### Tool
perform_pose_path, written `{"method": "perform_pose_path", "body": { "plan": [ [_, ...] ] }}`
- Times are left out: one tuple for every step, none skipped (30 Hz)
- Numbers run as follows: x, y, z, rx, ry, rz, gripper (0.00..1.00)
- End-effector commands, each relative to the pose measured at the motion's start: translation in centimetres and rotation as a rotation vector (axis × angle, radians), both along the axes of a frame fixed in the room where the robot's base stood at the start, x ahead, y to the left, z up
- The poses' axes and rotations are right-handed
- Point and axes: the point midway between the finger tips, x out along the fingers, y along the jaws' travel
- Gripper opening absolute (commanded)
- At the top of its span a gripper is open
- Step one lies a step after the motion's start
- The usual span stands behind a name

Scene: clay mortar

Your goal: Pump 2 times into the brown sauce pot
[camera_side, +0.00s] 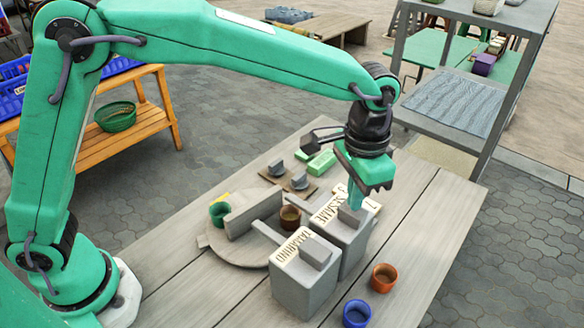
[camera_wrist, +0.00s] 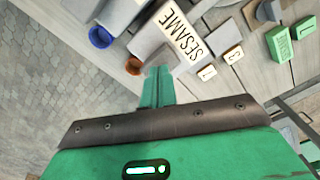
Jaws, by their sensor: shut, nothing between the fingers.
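Two grey box dispensers with raised top blocks stand on the table: one labelled TAMARIND (camera_side: 303,285) and one labelled SESAME (camera_side: 350,245). A dark brown pot (camera_side: 290,217) sits at the round board's right part, near the dispensers' spout ends. My gripper (camera_side: 355,203) is shut and empty, pointing down at the SESAME dispenser's top block (camera_side: 351,215). Its tips look at or just above the block; contact is unclear. In the wrist view my gripper (camera_wrist: 157,72) is beside the SESAME label (camera_wrist: 188,35).
An orange-brown cup (camera_side: 384,277) and a blue cup (camera_side: 357,313) stand at the table's front right. A green cup (camera_side: 219,213) and a grey upright panel (camera_side: 254,214) are on the round board (camera_side: 215,242). Small grey knobs (camera_side: 299,180) and green blocks (camera_side: 321,162) lie behind.

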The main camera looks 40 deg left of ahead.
Motion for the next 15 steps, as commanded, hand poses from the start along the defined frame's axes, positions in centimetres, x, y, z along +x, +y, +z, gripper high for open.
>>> {"method": "perform_pose_path", "body": {
  "plan": [
    [-0.01,0.01,-0.16,0.0,0.001,0.0,0.0],
    [0.0,0.0,-0.23,0.0,0.0,0.0,0.0],
    [0.0,0.0,-0.32,0.0,0.0,0.0,0.0],
    [0.01,0.0,-0.37,0.0,0.0,0.0,0.0],
    [0.01,0.0,-0.42,0.0,0.0,0.0,0.0],
    [0.01,0.0,-0.47,0.0,-0.001,0.0,0.0],
    [0.01,0.0,-0.51,0.0,-0.001,0.0,0.0],
    [0.01,0.0,-0.53,0.0,-0.001,0.0,0.0],
    [0.01,0.0,-0.54,0.0,-0.001,0.0,0.0],
    [0.01,0.0,-0.55,0.0,-0.001,0.0,0.0],
    [0.01,0.0,-0.55,0.0,-0.001,0.0,0.0],
    [0.01,0.0,-0.55,0.0,-0.001,0.0,0.0],
    [0.01,0.0,-0.55,0.0,-0.001,0.0,0.0],
    [0.01,0.0,-0.54,0.0,-0.001,0.0,0.0],
    [0.01,0.0,-0.54,0.0,-0.001,0.0,0.0]
  ]
}}
